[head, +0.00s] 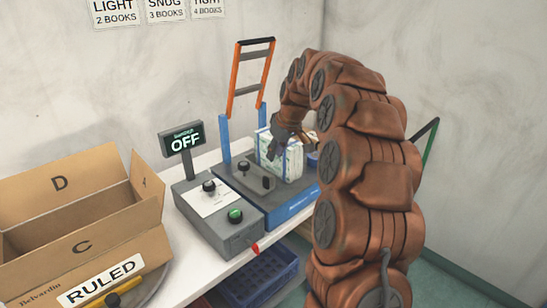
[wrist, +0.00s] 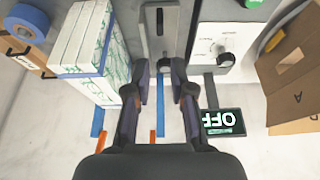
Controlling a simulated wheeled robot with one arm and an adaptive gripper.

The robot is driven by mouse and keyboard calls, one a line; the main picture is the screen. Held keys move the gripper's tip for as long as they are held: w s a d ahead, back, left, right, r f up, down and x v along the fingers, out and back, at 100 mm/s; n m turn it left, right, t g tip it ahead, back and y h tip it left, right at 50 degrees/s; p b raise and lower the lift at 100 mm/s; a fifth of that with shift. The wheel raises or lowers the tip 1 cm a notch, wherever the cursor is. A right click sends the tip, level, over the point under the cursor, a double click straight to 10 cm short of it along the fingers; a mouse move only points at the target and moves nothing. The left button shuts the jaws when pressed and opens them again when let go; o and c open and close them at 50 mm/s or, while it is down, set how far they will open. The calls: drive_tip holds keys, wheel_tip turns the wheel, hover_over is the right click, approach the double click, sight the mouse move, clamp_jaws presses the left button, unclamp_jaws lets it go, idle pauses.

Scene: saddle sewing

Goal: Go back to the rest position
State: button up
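My gripper (wrist: 161,78) is open and empty in the wrist view, its two fingers apart with a grey metal slide (wrist: 162,28) beyond and between them. In the head view my gripper (head: 277,148) hangs at the end of my curled brown arm, in front of the white and green stack of books (head: 294,160). The stack also shows left of the fingers in the wrist view (wrist: 85,35). I cannot tell from the head view whether my gripper touches the stack.
A display reading OFF (head: 184,138) stands behind a control box (head: 228,228) with a black knob and a green button. A cardboard box (head: 90,225) is at the left. An orange and blue frame (head: 235,80) rises behind. A blue crate (head: 262,275) is below the table.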

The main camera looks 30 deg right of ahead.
idle(0.4)
drive_tip(key=s+a+g, duration=0.3)
drive_tip(key=s+a, duration=1.4)
drive_tip(key=s, duration=0.1)
drive_tip(key=s+a+f+m+g, duration=0.1)
drive_tip(key=s+a+f, duration=0.1)
drive_tip(key=s, duration=1)
drive_tip(key=s+a+f+m+g+h, duration=0.1)
drive_tip(key=s+f, duration=0.4)
drive_tip(key=s, duration=0.7)
drive_tip(key=shift+s+a+m+g, duration=0.3)
drive_tip(key=shift+s+a+g, duration=0.15)
drive_tip(key=shift+a, duration=0.35)
